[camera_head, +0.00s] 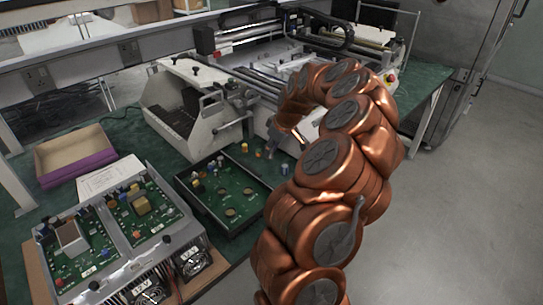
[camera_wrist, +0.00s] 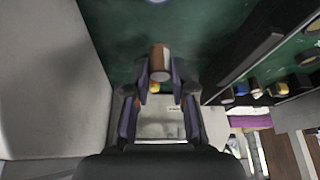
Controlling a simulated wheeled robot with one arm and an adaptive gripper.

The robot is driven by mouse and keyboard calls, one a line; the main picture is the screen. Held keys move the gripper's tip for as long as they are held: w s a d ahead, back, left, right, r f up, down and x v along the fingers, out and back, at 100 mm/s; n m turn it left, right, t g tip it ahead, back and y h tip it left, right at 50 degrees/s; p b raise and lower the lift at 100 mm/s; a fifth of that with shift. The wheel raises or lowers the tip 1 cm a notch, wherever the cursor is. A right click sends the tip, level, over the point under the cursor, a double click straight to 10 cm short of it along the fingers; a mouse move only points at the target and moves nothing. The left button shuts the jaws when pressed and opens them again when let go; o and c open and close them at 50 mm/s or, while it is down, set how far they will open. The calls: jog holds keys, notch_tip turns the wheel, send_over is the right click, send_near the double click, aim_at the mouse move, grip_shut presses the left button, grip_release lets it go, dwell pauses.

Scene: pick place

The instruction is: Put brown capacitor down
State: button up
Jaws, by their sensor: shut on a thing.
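In the wrist view, a brown capacitor (camera_wrist: 159,64), a small cylinder with a pale end, sits between the two fingertips of my gripper (camera_wrist: 159,88). My gripper is shut on it. Green surface shows beyond it; whether the capacitor touches that surface I cannot tell.
A black-rimmed tray (camera_head: 232,228) with a green circuit board and small parts lies left of my arm. A white machine (camera_head: 205,128) stands behind it. An open power unit (camera_head: 115,275), a purple-sided box (camera_head: 84,171) and papers (camera_head: 110,174) lie left. Small loose parts stand beside the tray.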

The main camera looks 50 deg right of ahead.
aim_at(271, 157)
notch_tip(271, 157, down, 3)
jog(key=shift+s+a+f+p, duration=0.1)
jog(key=shift+p, duration=0.25)
jog(key=shift+f, duration=0.35)
jog(key=o, duration=0.8)
jog(key=shift+o, duration=0.2)
jog(key=shift+r, duration=0.15)
